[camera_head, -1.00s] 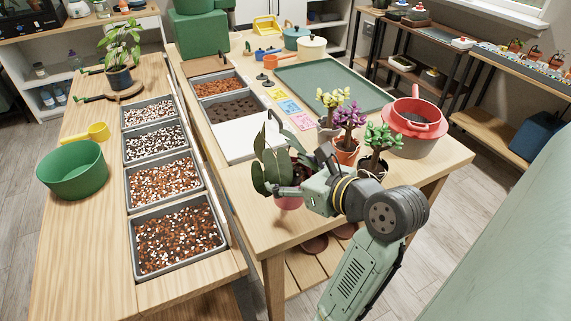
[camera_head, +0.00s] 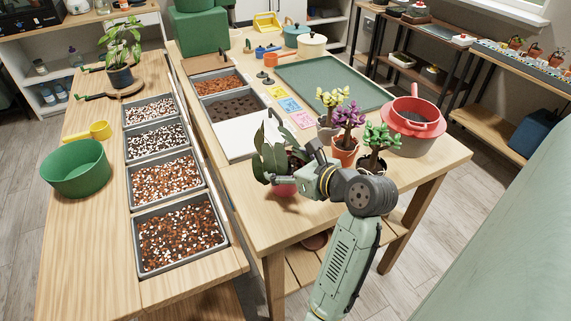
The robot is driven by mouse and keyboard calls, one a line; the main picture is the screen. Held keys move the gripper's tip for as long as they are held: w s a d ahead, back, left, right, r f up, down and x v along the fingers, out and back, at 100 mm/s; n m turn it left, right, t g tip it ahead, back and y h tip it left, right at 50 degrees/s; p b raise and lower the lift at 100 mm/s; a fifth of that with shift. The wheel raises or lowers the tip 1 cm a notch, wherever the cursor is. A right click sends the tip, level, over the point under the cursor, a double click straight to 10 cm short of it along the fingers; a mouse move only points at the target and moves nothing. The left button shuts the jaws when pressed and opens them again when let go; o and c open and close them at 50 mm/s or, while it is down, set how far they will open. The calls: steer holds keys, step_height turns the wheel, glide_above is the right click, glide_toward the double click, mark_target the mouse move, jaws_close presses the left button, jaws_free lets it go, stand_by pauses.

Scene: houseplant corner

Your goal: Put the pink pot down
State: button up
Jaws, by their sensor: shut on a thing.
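The pink pot (camera_head: 284,190) holds a plant with large dark green leaves (camera_head: 270,150). It is upright over the near part of the right wooden table (camera_head: 250,205), left of the flowering plants. My gripper (camera_head: 291,178) is shut on the pink pot from the right and hides part of it and its plant. I cannot tell whether the pot's base touches the tabletop.
Pots with yellow (camera_head: 331,100), purple (camera_head: 347,119) and green (camera_head: 379,140) plants stand close to the right of my gripper. A white board (camera_head: 240,138) lies behind the pink pot. Bare tabletop lies to its left and in front. A green tray (camera_head: 325,82) is farther back.

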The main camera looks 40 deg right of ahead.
steer(key=shift+f, duration=0.1)
steer(key=o, duration=1.4)
